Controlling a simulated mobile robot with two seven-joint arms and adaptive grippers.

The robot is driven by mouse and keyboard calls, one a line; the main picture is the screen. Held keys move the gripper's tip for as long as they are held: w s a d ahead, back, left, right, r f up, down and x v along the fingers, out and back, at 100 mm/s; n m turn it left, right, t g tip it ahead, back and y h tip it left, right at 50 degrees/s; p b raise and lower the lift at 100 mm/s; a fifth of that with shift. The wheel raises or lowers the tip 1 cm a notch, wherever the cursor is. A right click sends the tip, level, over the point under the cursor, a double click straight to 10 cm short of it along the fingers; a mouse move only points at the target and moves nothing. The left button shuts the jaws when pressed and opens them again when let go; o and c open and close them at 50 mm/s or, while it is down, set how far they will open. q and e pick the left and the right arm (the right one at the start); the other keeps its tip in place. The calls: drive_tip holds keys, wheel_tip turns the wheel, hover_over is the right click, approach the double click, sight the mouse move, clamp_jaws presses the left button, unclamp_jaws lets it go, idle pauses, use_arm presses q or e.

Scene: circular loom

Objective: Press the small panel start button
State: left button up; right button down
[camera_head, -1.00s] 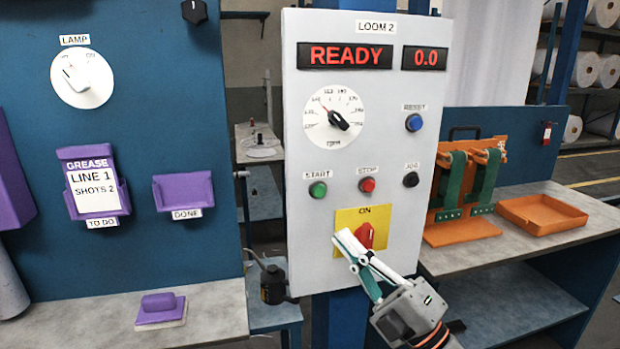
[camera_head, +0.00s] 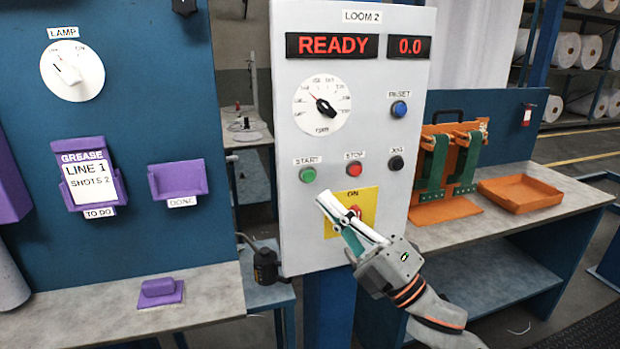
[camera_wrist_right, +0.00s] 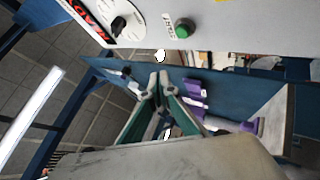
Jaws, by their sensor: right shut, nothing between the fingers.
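The control panel (camera_head: 290,225) is light grey, labelled LOOM 2, with a READY display and a 0.0 display. The green start button (camera_head: 307,174) sits at its lower left under a START label. It also shows in the right wrist view (camera_wrist_right: 184,28), near the top. My right gripper (camera_head: 322,199) is shut and empty, its fingertips in front of the panel, below and slightly right of the green button in the head view. It partly covers the yellow plate and red ON switch (camera_head: 355,211). In the right wrist view the fingers (camera_wrist_right: 160,76) point up below the button. My left gripper is not in view.
A red stop button (camera_head: 353,168), a black jog button (camera_head: 396,163) and a blue reset button (camera_head: 399,109) are on the panel. A black speed dial (camera_head: 326,108) is above. An orange tray (camera_head: 520,195) lies on the right bench. A blue board (camera_head: 130,240) stands left.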

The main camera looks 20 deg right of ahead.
drive_tip(key=shift+w+a+b, duration=0.1)
drive_tip(key=shift+w+b, duration=0.25)
drive_tip(key=shift+w, duration=3)
drive_tip(key=shift+w, duration=0.1)
drive_tip(key=shift+w, duration=0.35)
drive_tip(key=shift+w, duration=0.4)
drive_tip(key=shift+s, duration=0.85)
drive_tip(key=shift+s+p, duration=0.5)
drive_tip(key=shift+s, duration=2)
idle(0.5)
